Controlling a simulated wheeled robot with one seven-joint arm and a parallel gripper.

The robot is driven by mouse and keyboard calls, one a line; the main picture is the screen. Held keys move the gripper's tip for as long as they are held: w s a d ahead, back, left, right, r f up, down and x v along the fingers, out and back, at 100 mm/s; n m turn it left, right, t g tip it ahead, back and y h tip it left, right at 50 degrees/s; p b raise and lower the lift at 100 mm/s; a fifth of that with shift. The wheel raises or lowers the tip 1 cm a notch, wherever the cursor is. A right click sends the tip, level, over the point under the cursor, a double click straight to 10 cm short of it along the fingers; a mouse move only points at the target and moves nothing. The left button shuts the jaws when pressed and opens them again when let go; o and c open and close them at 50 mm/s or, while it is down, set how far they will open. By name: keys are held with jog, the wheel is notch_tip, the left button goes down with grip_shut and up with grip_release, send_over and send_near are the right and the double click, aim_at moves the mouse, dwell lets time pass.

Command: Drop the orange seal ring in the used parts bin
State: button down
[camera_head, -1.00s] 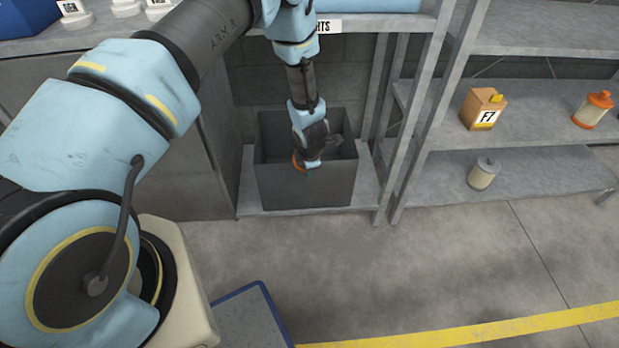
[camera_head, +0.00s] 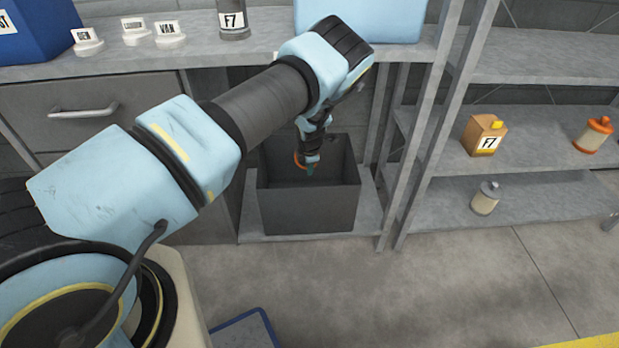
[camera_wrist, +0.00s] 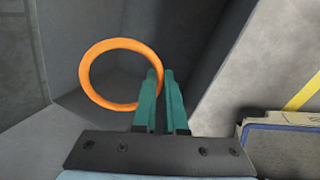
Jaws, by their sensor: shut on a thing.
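The orange seal ring (camera_wrist: 84,88) hangs at the tips of my gripper (camera_wrist: 160,75) in the wrist view, at the left side of the teal fingers. My gripper is shut on the ring's edge. In the head view the ring (camera_head: 297,161) shows as a small orange arc beside my gripper (camera_head: 310,170). Both are over the mouth of an open dark grey bin (camera_head: 308,208) on the low shelf under the bench. The bin's label, if it has one, is not visible. The bin's grey inner wall (camera_wrist: 140,20) fills much of the wrist view.
The bench top (camera_head: 190,48) with label stands is above and behind the bin. A shelf rack on the right holds an F7 box (camera_head: 483,135), an orange-capped canister (camera_head: 592,134) and a pale canister (camera_head: 486,198).

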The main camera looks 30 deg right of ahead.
jog(key=shift+w, duration=0.2)
jog(key=c, duration=0.9)
grip_release()
jog(key=v, duration=1.1)
jog(key=shift+f, duration=0.1)
